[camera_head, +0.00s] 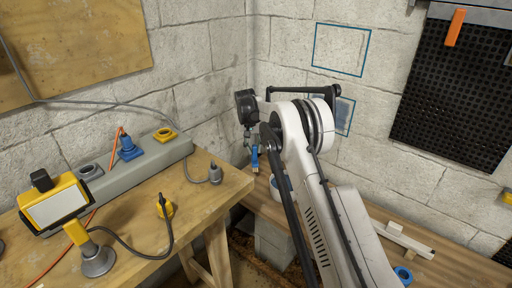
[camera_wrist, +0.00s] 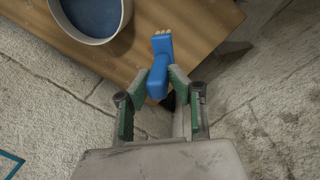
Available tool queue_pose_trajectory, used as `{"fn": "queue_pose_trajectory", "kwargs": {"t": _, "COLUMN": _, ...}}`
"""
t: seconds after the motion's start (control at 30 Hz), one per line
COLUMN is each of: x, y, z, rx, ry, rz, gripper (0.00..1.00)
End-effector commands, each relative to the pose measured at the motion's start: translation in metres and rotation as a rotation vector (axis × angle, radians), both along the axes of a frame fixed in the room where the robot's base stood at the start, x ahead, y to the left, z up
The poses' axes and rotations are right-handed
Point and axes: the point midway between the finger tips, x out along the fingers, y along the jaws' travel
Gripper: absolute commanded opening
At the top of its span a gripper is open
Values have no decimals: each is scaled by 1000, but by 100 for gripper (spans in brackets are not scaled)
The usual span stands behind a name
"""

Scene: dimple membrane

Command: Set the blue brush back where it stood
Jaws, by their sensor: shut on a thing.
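The blue brush (camera_wrist: 159,77) is between the green-padded fingers of my gripper (camera_wrist: 157,86) in the wrist view. Its pale bristle end points away from the gripper, over the wooden bench. In the head view the brush (camera_head: 255,159) hangs below my gripper (camera_head: 248,142), bristles down, near the wall corner. A round white pot with blue content (camera_wrist: 122,20) stands on the bench, left of the brush in the wrist view. My arm partly hides the pot (camera_head: 289,184) in the head view. I cannot tell whether the brush touches anything besides the fingers.
The right bench (camera_head: 380,222) carries pale wood pieces (camera_head: 404,240) and a blue ring (camera_head: 403,275). The left table (camera_head: 207,188) holds a yellow lamp (camera_head: 57,204), a grey power strip (camera_head: 136,170) and cables. Blue outlines (camera_head: 341,26) mark the block wall close by.

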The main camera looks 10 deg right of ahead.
Motion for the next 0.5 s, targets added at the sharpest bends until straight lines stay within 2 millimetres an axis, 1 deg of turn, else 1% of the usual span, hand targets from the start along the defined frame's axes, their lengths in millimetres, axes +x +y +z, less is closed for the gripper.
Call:
{"fn": "queue_pose_trajectory", "kwargs": {"t": 0.27, "x": 0, "y": 0, "z": -21, "rx": -1, "ry": -1, "rz": 1, "gripper": 0}}
{"fn": "queue_pose_trajectory", "kwargs": {"t": 0.5, "x": 0, "y": 0, "z": -46, "rx": -2, "ry": -1, "rz": 1, "gripper": 0}}
